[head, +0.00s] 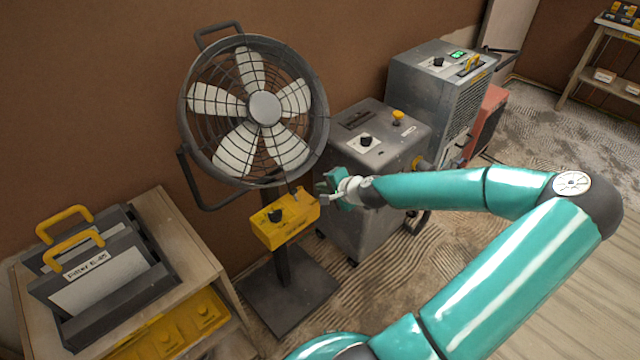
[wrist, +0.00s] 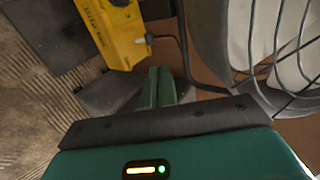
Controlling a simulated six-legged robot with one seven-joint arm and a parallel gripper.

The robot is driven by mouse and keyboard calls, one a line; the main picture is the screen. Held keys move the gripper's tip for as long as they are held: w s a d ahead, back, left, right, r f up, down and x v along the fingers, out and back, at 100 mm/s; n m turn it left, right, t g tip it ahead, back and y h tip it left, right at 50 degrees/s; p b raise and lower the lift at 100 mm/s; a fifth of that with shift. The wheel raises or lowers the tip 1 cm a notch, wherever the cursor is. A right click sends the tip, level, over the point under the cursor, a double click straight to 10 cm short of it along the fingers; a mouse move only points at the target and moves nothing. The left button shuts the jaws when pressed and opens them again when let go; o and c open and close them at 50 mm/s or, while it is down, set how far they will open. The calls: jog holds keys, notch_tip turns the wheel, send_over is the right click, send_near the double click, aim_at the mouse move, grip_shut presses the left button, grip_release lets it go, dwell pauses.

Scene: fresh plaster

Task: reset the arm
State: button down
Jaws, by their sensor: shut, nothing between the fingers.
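My teal arm reaches across from the right in the head view. My gripper (head: 328,187) is at its end, just right of a yellow control box (head: 286,219) on the stand of a large fan (head: 258,110). In the wrist view my gripper (wrist: 160,75) shows its green fingers together, with nothing between them. The yellow box (wrist: 110,30) is beyond the fingertips there, up and to the left. The fingertips look close to the box, but I cannot tell whether they touch it.
A grey machine (head: 375,150) stands behind my gripper, with a taller grey unit (head: 440,90) further back. A wooden cart (head: 165,225) with filter cases (head: 100,280) is at lower left. Wooden shelving (head: 590,60) is at far right. Open floor (head: 560,130) lies between.

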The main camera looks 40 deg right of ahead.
jog(key=s+a+f+n+g+y, duration=0.1)
jog(key=s+a+n+g, duration=0.1)
jog(key=a+n+g, duration=0.9)
jog(key=s+a+r+n+t, duration=0.1)
jog(key=s+a+r+n, duration=0.1)
jog(key=s+a+r, duration=0.3)
jog(key=s+a+r+n+t+h, duration=0.1)
jog(key=s+a+r, duration=0.4)
jog(key=r, duration=0.8)
jog(key=s+a+r+n+t, duration=0.3)
jog(key=s+a+r, duration=0.2)
jog(key=a+r, duration=0.4)
jog(key=shift+a+n, duration=0.3)
jog(key=shift+a, duration=0.55)
jog(key=shift+d, duration=0.15)
